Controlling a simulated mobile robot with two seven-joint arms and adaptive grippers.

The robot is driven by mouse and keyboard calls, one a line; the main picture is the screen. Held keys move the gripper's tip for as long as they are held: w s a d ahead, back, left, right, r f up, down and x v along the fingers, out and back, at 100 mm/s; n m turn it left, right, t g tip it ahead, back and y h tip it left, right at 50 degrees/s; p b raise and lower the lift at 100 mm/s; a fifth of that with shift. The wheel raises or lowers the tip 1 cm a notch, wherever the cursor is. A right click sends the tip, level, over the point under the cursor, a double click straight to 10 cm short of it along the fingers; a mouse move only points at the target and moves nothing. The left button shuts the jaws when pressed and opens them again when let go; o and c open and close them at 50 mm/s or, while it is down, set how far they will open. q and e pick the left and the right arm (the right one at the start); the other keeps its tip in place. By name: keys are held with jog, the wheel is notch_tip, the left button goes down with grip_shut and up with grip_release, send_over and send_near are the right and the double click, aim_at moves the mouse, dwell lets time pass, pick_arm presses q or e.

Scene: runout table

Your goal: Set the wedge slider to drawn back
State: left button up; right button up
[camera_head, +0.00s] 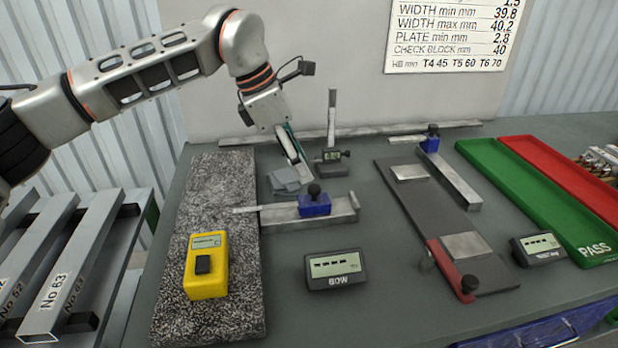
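No part is labelled as the wedge slider, and I cannot tell for sure which one it is. One blue block with a black knob (315,206) sits on a grey metal bar (278,220) behind the BOW display. A second blue block with a black knob (431,144) is at the far end of a long grey bar (456,184) beside a dark plate (403,203). My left gripper (298,168) points down over a crumpled grey cloth (285,182), behind and left of the first blue block. Whether its fingers hold anything is unclear. My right gripper is out of view.
A yellow gauge (207,265) lies on the speckled grey slab (175,310). The BOW display (336,270) and another display (538,248) stand in front. A height gauge (332,165) stands behind. Green (560,218) and red (590,190) trays are right. A red clamp block (449,268) crosses the plate's front.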

aim_at(315, 187)
pick_arm(q)
jog(key=shift+x, duration=2.65)
grip_shut()
jog(key=shift+d, duration=0.15)
